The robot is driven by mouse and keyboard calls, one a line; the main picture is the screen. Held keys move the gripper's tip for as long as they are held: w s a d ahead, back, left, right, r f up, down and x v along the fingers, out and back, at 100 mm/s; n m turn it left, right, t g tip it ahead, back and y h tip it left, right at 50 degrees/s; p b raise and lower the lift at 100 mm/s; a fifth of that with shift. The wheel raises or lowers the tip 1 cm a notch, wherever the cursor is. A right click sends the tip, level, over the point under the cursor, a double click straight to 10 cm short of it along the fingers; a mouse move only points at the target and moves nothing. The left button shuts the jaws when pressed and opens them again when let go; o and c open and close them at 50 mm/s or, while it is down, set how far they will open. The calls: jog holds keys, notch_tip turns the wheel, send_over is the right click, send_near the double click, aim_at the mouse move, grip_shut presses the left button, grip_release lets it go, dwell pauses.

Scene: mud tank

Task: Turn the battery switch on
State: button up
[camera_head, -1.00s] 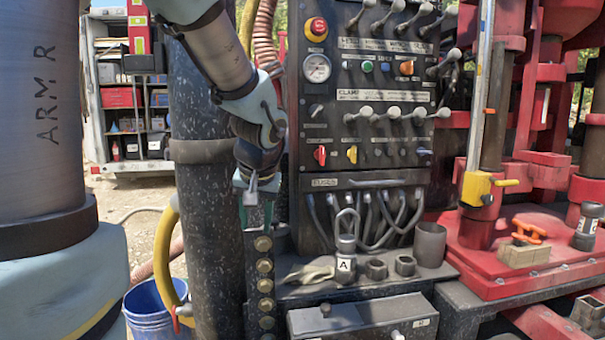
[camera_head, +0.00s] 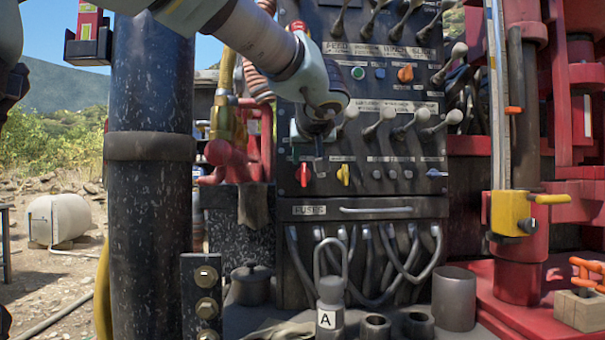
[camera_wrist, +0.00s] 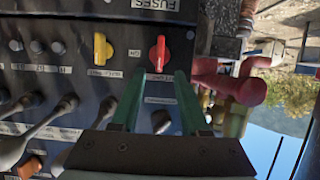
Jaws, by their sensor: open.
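A red rotary switch (camera_head: 304,174) sits at the lower left of the dark control panel (camera_head: 420,205), beside a yellow one (camera_head: 343,174). Their labels are too small to read in the head view, so I cannot confirm which is the battery switch. My gripper (camera_head: 317,160) is in front of the panel, just above and beside the red switch. In the wrist view my gripper (camera_wrist: 158,82) is open and empty. Its green fingers point toward the red switch (camera_wrist: 158,52), which shows between and beyond the tips. The yellow switch (camera_wrist: 103,48) lies to its left.
Several levers (camera_head: 410,125) project from the panel close to my arm. Below are the fuses drawer handle (camera_head: 376,209), looping cables and a shackle-topped block marked A (camera_head: 329,305). A thick dark post (camera_head: 150,220) and red pipes (camera_head: 235,160) stand to the left.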

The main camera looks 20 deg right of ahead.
aim_at(305, 171)
jog(key=p+x, duration=0.1)
jog(key=x, duration=0.6)
jog(key=shift+w+d+f, duration=0.1)
jog(key=shift+w+f, duration=0.1)
grip_shut()
dwell(0.4)
